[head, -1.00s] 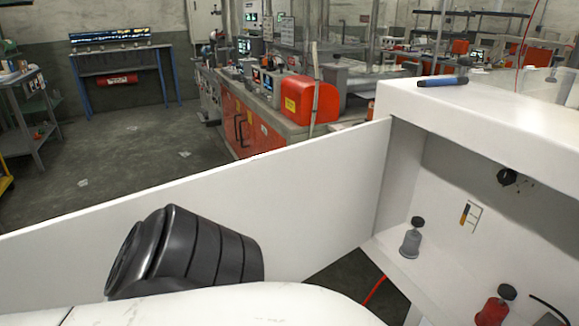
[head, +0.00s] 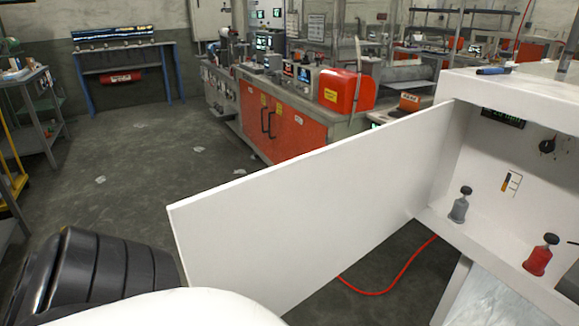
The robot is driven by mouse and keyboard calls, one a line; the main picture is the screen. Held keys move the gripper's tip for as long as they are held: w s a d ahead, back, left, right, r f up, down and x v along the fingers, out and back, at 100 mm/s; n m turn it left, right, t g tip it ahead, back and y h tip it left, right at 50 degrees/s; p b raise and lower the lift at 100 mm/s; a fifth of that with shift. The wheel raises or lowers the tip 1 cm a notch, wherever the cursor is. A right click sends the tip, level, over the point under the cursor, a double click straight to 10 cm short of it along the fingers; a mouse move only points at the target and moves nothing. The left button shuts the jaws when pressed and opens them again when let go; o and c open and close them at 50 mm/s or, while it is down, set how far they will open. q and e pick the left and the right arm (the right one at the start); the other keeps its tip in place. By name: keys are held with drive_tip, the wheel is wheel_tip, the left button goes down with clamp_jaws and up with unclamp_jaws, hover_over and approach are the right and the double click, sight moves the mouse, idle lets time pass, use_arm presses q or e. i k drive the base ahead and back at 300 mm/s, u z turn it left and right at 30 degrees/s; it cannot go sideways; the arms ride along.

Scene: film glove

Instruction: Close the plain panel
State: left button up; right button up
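The plain white panel (head: 315,205) is a door hinged at the left edge of an open white cabinet (head: 500,82). It stands wide open, stretching left from the cabinet. My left arm, a black ribbed joint and a white link, crosses the lower left in front of the panel and hides its lower left part. Whether the arm touches the panel cannot be told. Neither gripper is in view.
Inside the cabinet stand a grey bottle (head: 459,207) and a red bottle (head: 540,258). A blue tool (head: 493,70) lies on its top. A red cable (head: 385,290) runs on the floor below. A red-fronted workbench (head: 275,125) stands behind; the floor (head: 130,180) at left is open.

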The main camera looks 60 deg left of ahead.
sight(273, 236)
drive_tip(key=z, duration=0.05)
drive_tip(key=k, duration=0.75)
drive_tip(key=z, duration=2.55)
drive_tip(key=k, duration=1.55)
drive_tip(key=u, duration=2.6)
